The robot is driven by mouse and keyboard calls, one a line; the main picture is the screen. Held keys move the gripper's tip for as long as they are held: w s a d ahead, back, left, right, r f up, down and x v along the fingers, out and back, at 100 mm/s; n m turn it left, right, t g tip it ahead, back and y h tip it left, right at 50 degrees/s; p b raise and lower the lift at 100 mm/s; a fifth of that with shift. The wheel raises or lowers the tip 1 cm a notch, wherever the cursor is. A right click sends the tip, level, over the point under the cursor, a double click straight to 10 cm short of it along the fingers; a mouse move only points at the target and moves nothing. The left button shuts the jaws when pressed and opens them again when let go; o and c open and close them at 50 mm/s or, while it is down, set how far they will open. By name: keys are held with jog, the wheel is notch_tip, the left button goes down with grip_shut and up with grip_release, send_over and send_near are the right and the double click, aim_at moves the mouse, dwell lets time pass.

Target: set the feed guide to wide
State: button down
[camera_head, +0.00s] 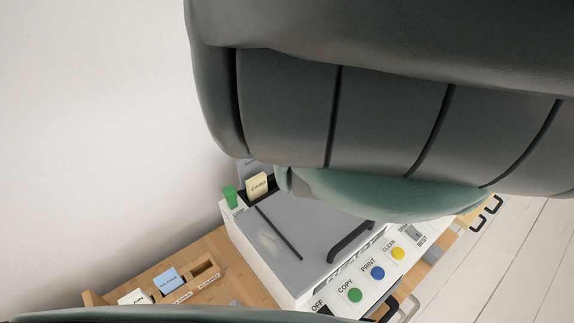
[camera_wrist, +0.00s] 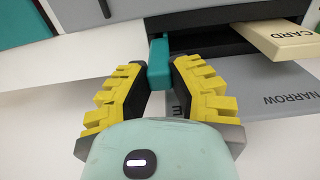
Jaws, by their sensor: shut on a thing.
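In the wrist view, my gripper (camera_wrist: 159,72) has its two yellow-padded fingers on either side of a teal upright tab (camera_wrist: 160,52), which appears to be the feed guide. The fingers are shut on it. The tab stands at the left end of a dark slot. On the grey surface below, the word NARROW (camera_wrist: 288,99) shows at the right. A letter of another label shows beside the right finger; the rest is hidden. In the head view my arm covers much of the scene, and I cannot make out the gripper there.
A yellow CARD piece (camera_wrist: 282,42) sticks out right of the tab; it also shows in the head view (camera_head: 257,184). A grey-topped machine (camera_head: 315,235) has a black handle (camera_head: 351,242) and coloured buttons (camera_head: 377,272). A green piece (camera_head: 230,195) stands at its back left corner. Wooden compartments (camera_head: 204,270) lie left.

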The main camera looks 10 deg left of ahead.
jog(key=shift+w+d, duration=0.15)
jog(key=shift+w, duration=0.1)
jog(key=c, duration=0.8)
grip_release()
jog(key=shift+r, duration=0.1)
